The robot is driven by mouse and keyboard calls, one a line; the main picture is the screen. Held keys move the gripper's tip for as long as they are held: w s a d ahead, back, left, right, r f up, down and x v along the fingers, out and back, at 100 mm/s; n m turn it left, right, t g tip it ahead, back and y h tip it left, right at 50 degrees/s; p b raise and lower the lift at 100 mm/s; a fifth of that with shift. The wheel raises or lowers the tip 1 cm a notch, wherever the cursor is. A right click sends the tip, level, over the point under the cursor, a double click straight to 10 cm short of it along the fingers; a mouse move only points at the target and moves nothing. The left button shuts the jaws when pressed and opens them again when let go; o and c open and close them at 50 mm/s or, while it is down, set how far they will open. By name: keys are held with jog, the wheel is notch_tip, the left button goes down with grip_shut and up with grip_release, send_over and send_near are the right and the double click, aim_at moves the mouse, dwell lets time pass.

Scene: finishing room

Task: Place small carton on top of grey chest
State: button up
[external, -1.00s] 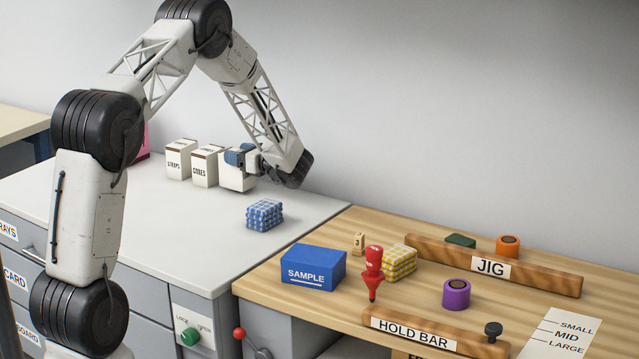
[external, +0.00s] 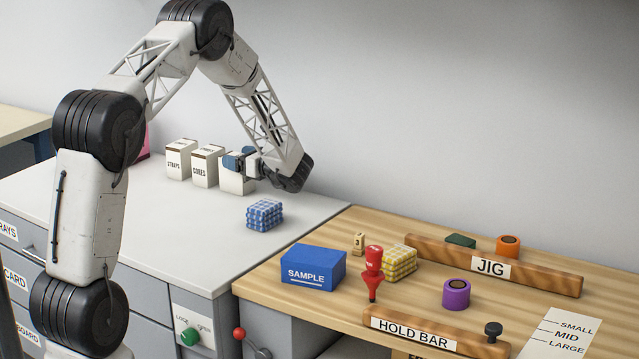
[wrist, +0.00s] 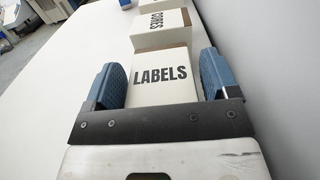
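A white carton marked LABELS (wrist: 165,88) stands upright on top of the grey chest (external: 175,250), at the right end of a row of cartons. It also shows in the external view (external: 236,181), partly covered by my gripper. My gripper (external: 243,160) is around this carton's upper part, with one blue pad on each side. In the wrist view the pads of my gripper (wrist: 163,80) look open, with a narrow gap at the carton's sides. Which carton the task calls small is not marked.
Cartons marked CORES (external: 206,167) and STRAPS (external: 180,160) stand left of it. A blue checked bundle (external: 264,215) lies in front on the chest. The wooden bench (external: 420,290) holds a blue SAMPLE box (external: 313,268), a red tool and bars. The chest's front top is clear.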

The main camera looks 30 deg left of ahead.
jog(key=shift+o, duration=0.8)
jog(key=shift+d, duration=0.1)
jog(key=shift+d, duration=3.85)
